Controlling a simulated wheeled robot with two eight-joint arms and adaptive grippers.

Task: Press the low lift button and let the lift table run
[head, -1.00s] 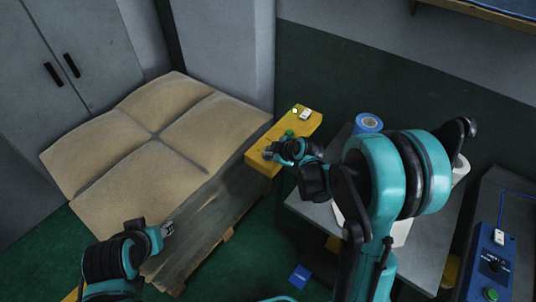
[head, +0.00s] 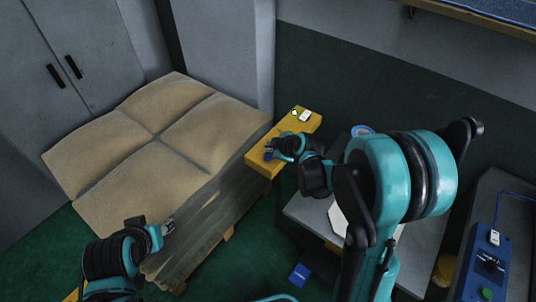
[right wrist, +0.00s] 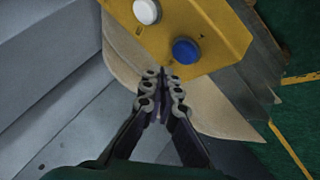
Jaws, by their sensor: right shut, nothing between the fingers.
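A yellow button box (head: 255,160) juts out beside a stack of tan sacks (head: 150,135). The white button also shows in the head view (head: 305,115). My right gripper (right wrist: 160,78) is shut and empty, its tips close to the blue button in the wrist view; contact cannot be told. It hangs over the box in the head view (head: 277,149). My left gripper (head: 168,227) is by the stack's front edge; its jaws are too small to judge.
The stack stands on a wooden pallet (head: 228,234); a lift table under it cannot be made out. A grey table (head: 310,212) with a blue roll (head: 361,130) stands right of the box, partly behind my right arm. A blue control panel (head: 488,265) is at the far right.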

